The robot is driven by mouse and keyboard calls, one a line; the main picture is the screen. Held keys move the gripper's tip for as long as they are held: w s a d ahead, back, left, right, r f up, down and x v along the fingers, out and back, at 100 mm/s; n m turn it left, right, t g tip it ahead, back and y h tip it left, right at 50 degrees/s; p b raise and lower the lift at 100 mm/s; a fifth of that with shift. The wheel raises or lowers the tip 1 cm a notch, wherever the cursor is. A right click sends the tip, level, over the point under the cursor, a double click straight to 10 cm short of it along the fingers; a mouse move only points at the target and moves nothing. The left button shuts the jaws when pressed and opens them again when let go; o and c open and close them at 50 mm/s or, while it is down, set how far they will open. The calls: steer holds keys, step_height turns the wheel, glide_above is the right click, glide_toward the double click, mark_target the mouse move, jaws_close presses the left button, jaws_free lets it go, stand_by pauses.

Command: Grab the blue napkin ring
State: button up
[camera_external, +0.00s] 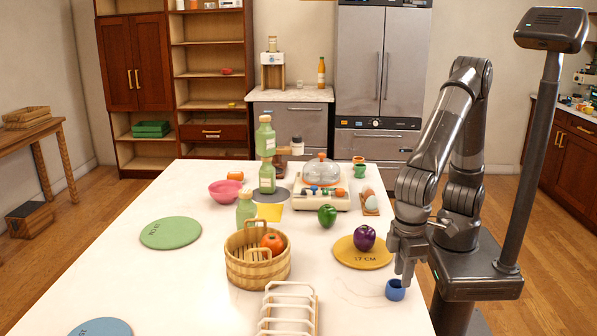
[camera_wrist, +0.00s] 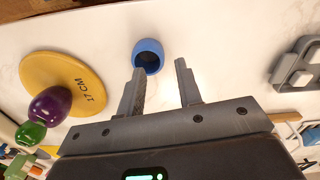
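The blue napkin ring (camera_external: 396,290) is a short, wide ring on the white table near its right edge. In the wrist view the ring (camera_wrist: 148,56) lies just beyond my fingertips, nearer the left finger, with its dark hollow showing. My gripper (camera_wrist: 160,70) is open, with two grey fingers set well apart and nothing between them. In the outside view my gripper (camera_external: 404,278) points down just above the ring. I cannot tell whether a finger touches the ring.
A yellow disc (camera_external: 350,259) marked 17 CM bears a purple fruit (camera_external: 364,238) behind and left of the ring. A white rack (camera_external: 275,326) stands to the left at the front. A wicker basket (camera_external: 240,272) is farther left. The table around the ring is clear.

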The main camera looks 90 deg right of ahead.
mark_target(400, 287)
step_height(400, 287, down, 5)
steer(key=shift+f, duration=0.1)
stand_by(0.3)
jaws_close()
